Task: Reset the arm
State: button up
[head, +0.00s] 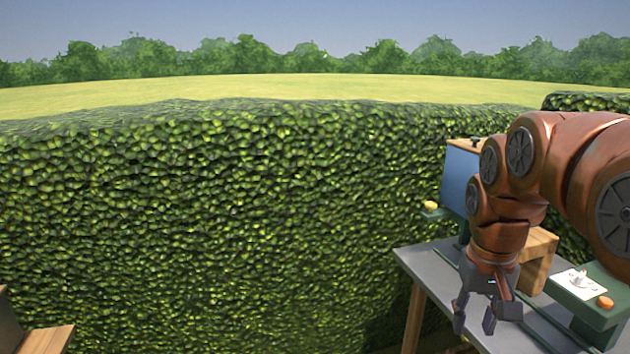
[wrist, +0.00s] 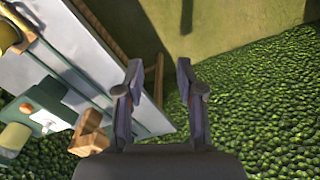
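My arm is copper-coloured and bent at the right of the head view. It reaches over a grey table (head: 425,262), with my gripper (head: 474,326) hanging at its end and pointing down. In the wrist view my gripper (wrist: 157,80) has its two dark fingers apart with nothing between them. The gripper is by the table's front edge. The table also shows at the left of the wrist view (wrist: 75,45).
A green box with a white plate and an orange button (head: 605,302) stands on the table, near a wooden block (head: 537,262). A blue panel (head: 459,180) stands behind my arm. A tall hedge (head: 220,210) fills the back. A wooden piece (head: 45,340) is at lower left.

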jog(key=s+a+f, duration=0.2)
jog(key=s+f, duration=0.1)
jog(key=s, duration=0.4)
jog(key=s+a+f+n+g+p, duration=0.1)
jog(key=s+a+f, duration=0.2)
jog(key=s, duration=0.4)
jog(key=s+a+f+g+p, duration=0.1)
jog(key=s+a+f, duration=0.1)
jog(key=s+f, duration=0.2)
jog(key=s, duration=0.3)
jog(key=shift+s+a+n, duration=0.2)
jog(key=shift+s+n, duration=0.05)
jog(key=shift+n, duration=0.15)
